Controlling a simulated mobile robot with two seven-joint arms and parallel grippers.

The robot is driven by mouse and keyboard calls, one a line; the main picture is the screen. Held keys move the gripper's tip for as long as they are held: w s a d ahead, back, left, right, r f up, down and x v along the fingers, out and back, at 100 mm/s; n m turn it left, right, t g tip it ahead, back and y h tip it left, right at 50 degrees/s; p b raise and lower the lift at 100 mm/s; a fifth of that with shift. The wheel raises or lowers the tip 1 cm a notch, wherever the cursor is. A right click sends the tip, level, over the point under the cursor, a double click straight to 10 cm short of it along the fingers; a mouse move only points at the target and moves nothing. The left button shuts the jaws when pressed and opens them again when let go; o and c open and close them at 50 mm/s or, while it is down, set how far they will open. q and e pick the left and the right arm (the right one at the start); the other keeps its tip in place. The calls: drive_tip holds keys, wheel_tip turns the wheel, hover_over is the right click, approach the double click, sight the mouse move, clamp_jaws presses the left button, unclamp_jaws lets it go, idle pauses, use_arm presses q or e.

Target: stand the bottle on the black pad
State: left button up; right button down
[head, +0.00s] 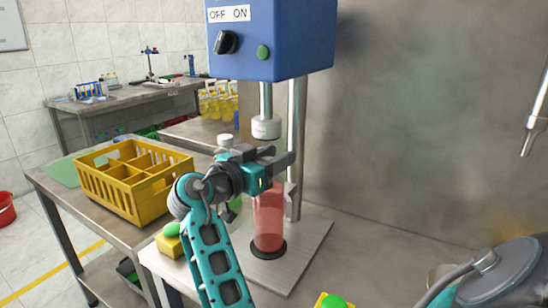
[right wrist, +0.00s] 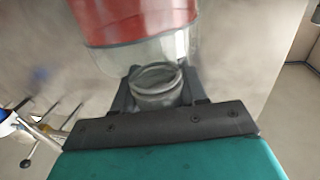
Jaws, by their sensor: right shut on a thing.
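The bottle (head: 268,215), clear with red liquid, is upright over the black pad (head: 268,257) on the machine's metal base plate. Its bottom lies within the pad's outline; I cannot tell whether it fully rests there. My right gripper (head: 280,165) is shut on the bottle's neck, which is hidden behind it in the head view. In the right wrist view, the bottle's red body (right wrist: 135,20) and its grey ringed neck (right wrist: 158,82) show between the fingers of the gripper (right wrist: 160,90). My left gripper is not in view.
The white capping head (head: 266,128) hangs close above my gripper, under the blue box (head: 270,40). A metal post (head: 297,150) stands behind. A white-capped bottle (head: 225,142) stands behind left. A yellow crate (head: 135,185) is on the left table. Green buttons (head: 172,230) sit in front.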

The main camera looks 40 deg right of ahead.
drive_tip(key=shift+r, duration=0.1)
drive_tip(key=c, duration=0.6)
unclamp_jaws()
drive_tip(key=shift+f, duration=0.2)
drive_tip(key=shift+r, duration=0.1)
drive_tip(key=shift+a+r, duration=0.1)
drive_tip(key=s+a+b, duration=0.1)
drive_tip(key=a+b, duration=0.3)
drive_tip(key=a, duration=0.8)
